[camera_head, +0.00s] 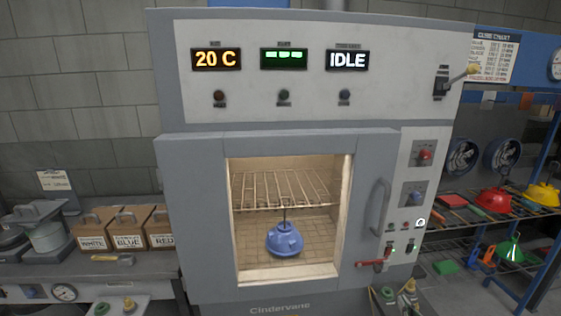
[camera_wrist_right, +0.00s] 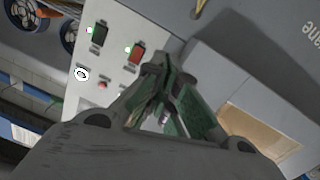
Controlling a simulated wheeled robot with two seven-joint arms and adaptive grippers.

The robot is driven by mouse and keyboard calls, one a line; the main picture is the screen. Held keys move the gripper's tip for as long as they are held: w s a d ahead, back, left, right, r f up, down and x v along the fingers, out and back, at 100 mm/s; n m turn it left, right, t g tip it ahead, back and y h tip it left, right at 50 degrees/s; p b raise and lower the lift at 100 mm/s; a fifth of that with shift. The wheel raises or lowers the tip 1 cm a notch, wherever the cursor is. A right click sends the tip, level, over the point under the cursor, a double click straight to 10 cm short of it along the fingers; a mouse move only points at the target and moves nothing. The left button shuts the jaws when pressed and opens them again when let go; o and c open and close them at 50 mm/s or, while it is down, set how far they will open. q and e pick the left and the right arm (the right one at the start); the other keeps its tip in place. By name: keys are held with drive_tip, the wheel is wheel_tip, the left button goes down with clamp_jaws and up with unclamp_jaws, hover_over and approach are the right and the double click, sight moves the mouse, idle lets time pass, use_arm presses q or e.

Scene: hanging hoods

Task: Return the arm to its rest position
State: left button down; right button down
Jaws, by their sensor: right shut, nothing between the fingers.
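My right gripper (camera_head: 399,296) shows at the bottom edge of the head view, low in front of the oven's right side and below its red lever (camera_head: 375,262). In the right wrist view its green-padded fingers (camera_wrist_right: 165,98) are together, with nothing held between them. They appear in front of the control panel (camera_wrist_right: 113,60) with its red and green switches; I cannot tell whether they touch anything. Most of the right arm is outside the head view. My left gripper is not in view.
The large grey oven (camera_head: 190,215) fills the middle; a blue hood (camera_head: 284,240) hangs inside below the wire rack (camera_head: 285,187). Its handle (camera_head: 379,207) protrudes at the right. Labelled boxes (camera_head: 128,241) stand left; a shelf with red (camera_head: 494,201), yellow and green hoods stands right.

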drive_tip(key=s+d+f+g+h, duration=0.1)
drive_tip(key=s+d+f+g, duration=0.15)
drive_tip(key=s+f, duration=0.45)
drive_tip(key=s+d+f+g+h, duration=0.1)
drive_tip(key=s+f+g, duration=0.15)
drive_tip(key=f, duration=0.85)
drive_tip(key=s+d+f+g, duration=0.25)
drive_tip(key=s+f, duration=0.25)
drive_tip(key=f, duration=0.5)
drive_tip(key=s+a+f+g, duration=0.2)
drive_tip(key=s+f, duration=0.5)
drive_tip(key=s, duration=0.2)
drive_tip(key=s+a+f+g, duration=0.2)
drive_tip(key=s+f+g, duration=0.1)
drive_tip(key=s+f, duration=0.45)
drive_tip(key=s+a+f+g, duration=0.2)
drive_tip(key=s+a+f, duration=0.1)
drive_tip(key=s+a, duration=0.5)
drive_tip(key=s+a+f+g+y, duration=0.1)
drive_tip(key=s+a+f, duration=0.3)
drive_tip(key=s+a, duration=0.5)
drive_tip(key=s, duration=0.4)
drive_tip(key=shift+s+a+f+m+g, duration=0.2)
drive_tip(key=shift+a+m+g, duration=0.05)
drive_tip(key=shift+m+g, duration=0.1)
